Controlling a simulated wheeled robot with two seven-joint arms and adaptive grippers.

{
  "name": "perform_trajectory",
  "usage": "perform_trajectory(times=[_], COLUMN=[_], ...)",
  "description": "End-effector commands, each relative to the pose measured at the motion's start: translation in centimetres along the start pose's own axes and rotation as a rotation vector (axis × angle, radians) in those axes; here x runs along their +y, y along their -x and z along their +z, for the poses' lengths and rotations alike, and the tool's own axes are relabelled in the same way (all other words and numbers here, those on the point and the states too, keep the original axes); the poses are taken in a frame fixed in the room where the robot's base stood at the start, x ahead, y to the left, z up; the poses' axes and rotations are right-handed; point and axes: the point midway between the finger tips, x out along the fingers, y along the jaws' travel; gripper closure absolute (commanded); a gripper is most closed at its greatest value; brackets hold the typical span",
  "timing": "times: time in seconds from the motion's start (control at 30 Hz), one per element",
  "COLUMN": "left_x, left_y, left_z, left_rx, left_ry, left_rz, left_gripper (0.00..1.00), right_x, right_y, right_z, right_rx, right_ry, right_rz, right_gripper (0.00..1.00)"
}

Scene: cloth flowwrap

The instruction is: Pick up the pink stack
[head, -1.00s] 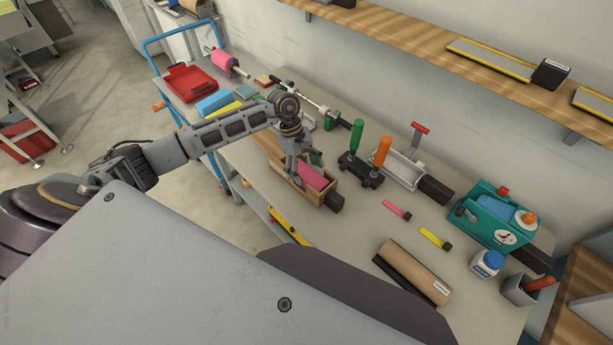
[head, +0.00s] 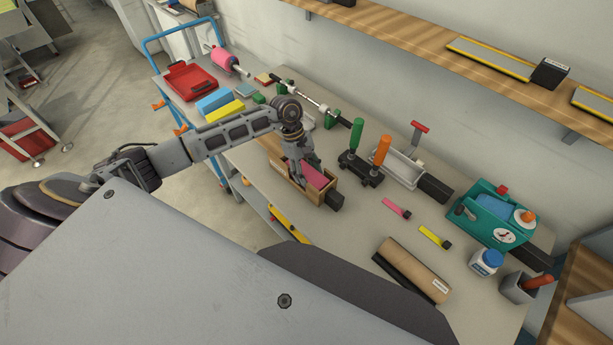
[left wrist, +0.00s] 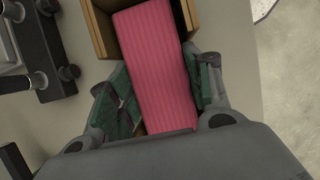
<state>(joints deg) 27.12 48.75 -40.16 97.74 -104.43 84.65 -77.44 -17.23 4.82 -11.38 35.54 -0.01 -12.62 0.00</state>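The pink stack (head: 314,175) sits in a small wooden box (head: 324,190) on the workbench. In the left wrist view the pink stack (left wrist: 155,65) runs lengthwise between the box's wooden walls (left wrist: 100,28). My left gripper (left wrist: 160,95) has its green-padded fingers on both sides of the stack. The right pad looks close to the stack's side, while the left pad is angled; I cannot tell if either presses on it. In the head view my left gripper (head: 304,172) is down at the box and hides part of the stack. My right gripper is not in view.
A stand with green and orange handles (head: 361,167) is close behind the box. Pink (head: 396,209) and yellow (head: 434,237) strips and a brown roll (head: 415,268) lie to the right. Blue (head: 214,101) and yellow (head: 225,112) stacks and a red tray (head: 188,81) are at the left.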

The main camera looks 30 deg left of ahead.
Motion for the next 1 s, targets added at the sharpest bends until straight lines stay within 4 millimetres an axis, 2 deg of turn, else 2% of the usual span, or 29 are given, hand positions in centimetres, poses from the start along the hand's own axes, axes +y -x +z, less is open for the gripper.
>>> perform_trajectory(times=[0.03, 0.1, 0.37, 0.57, 1.0], left_x=[0.0, 0.0, 0.0, 0.1, 0.1], left_y=[0.0, 0.0, 0.1, 1.0, 6.5], left_z=[0.0, 0.0, 0.0, 0.4, 2.6], left_rx=[0.000, 0.000, 0.000, 0.000, 0.002], left_ry=[0.000, 0.000, 0.000, -0.001, -0.002], left_rz=[0.000, 0.000, 0.001, 0.002, 0.003], left_gripper=[0.67, 0.75, 0.75, 0.75, 0.75], right_x=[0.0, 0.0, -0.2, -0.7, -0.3], right_y=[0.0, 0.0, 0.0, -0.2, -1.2], right_z=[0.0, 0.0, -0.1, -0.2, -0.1], right_rx=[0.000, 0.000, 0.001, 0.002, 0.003], right_ry=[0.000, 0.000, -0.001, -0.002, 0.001], right_rz=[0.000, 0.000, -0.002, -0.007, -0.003], right_gripper=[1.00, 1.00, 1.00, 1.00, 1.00])
